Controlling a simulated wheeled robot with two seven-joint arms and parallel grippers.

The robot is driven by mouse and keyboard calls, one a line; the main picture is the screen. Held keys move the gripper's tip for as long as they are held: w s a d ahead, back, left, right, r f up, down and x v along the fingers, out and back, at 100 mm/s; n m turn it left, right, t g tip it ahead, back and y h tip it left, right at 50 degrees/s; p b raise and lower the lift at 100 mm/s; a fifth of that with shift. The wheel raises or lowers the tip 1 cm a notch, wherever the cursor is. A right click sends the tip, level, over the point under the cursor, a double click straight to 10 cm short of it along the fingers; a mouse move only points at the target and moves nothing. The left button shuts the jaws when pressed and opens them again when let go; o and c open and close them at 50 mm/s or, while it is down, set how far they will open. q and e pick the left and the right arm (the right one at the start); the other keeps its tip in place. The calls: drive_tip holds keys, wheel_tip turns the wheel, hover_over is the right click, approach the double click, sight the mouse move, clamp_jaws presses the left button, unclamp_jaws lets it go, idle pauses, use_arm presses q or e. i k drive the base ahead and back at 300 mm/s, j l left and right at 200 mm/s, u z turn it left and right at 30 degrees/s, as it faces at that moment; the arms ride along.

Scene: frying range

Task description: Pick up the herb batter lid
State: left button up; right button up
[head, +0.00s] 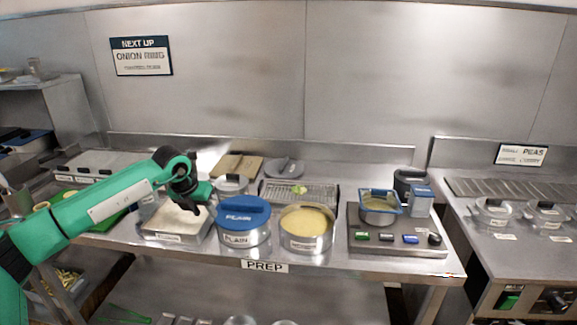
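My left gripper (197,208) points down over the front-left of the prep table, just above a tray of white powder (178,222). Its fingers are small and dark, so I cannot tell whether they are open or shut. A blue lid marked PLAIN (243,211) sits on a steel pot (245,238) to the right of the gripper. Beside it an uncovered round pan of pale yellow batter (306,223) has a label too small to read. A grey round lid-like piece (285,168) lies at the back of the table; I cannot tell whether it is the herb batter lid. My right gripper is out of view.
A dark scale-like board (398,243) with a blue-rimmed pot (379,208) and boxes fills the right end. A steel pot (230,185) stands behind the blue lid.

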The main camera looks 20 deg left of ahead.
sight(286, 168)
drive_tip(key=i, duration=1.7)
